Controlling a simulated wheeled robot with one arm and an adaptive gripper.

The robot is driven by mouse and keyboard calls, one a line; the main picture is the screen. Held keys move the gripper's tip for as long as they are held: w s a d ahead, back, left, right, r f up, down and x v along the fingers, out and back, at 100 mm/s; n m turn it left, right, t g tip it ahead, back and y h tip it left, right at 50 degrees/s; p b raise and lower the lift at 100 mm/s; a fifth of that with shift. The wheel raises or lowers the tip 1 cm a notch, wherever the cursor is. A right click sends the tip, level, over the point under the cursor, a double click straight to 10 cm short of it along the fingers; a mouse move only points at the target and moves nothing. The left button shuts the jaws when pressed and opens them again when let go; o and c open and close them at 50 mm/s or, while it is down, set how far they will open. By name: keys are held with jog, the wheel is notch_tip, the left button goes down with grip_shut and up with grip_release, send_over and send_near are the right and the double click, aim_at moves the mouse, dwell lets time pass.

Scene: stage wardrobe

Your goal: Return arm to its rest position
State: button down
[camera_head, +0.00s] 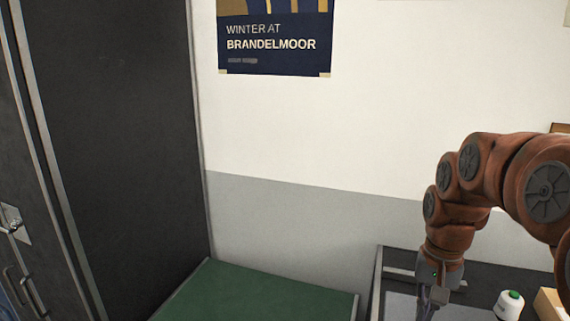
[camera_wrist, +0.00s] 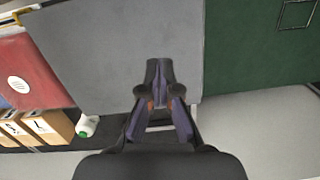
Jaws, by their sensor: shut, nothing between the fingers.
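My arm (camera_head: 483,185) reaches in from the right in the head view, bent over with the wrist pointing down. My gripper (camera_head: 428,306) hangs at the lower edge of that view, above a grey surface, with its fingertips partly cut off. In the wrist view my gripper (camera_wrist: 158,72) is shut and empty, its fingers meeting over the grey surface (camera_wrist: 95,50). Nothing is held.
A green-topped surface (camera_head: 265,292) lies left of my gripper. A dark tall cabinet (camera_head: 110,130) stands at the left. A white bottle with green cap (camera_head: 509,304) and cardboard boxes (camera_wrist: 45,125) are close by. The wall behind carries a poster (camera_head: 272,45).

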jog(key=s+a+f+n, duration=0.1)
jog(key=s+a+f, duration=0.1)
jog(key=s, duration=0.5)
jog(key=s+a+f+n, duration=0.1)
jog(key=s+a+n, duration=0.1)
jog(key=s, duration=0.5)
jog(key=s+a+f+n+g+p, duration=0.1)
jog(key=s+a+f+n, duration=0.1)
jog(key=s+a, duration=0.2)
jog(key=s, duration=0.3)
jog(key=shift+s+f, duration=0.3)
jog(key=shift+f, duration=0.05)
